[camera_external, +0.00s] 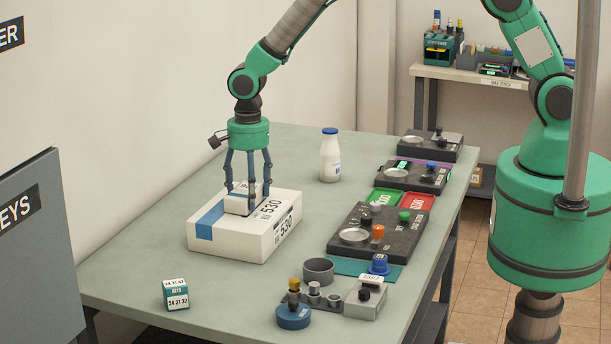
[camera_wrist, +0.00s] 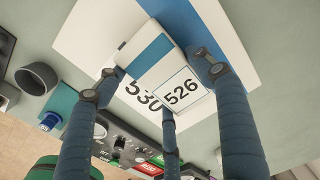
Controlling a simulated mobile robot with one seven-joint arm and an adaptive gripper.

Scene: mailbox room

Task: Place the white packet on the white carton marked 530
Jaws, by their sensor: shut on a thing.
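The white carton (camera_external: 264,241) marked 530 lies on the table, with a blue band across it. The carton also shows in the wrist view (camera_wrist: 82,30) behind the packet. My gripper (camera_external: 247,205) points down over the carton's top, its fingers shut around the white packet (camera_external: 238,190). In the wrist view the packet (camera_wrist: 150,66) has a blue stripe and a 526 label, and lies between my fingers (camera_wrist: 155,80). The packet is within the carton's outline, at or just above its top; I cannot tell whether they touch. The fingers partly hide the packet.
A white bottle (camera_external: 330,158) with a blue cap stands behind the carton. A dark device (camera_external: 395,240) and a small ring-shaped cup (camera_external: 318,270) are to the right. The left table surface is clear.

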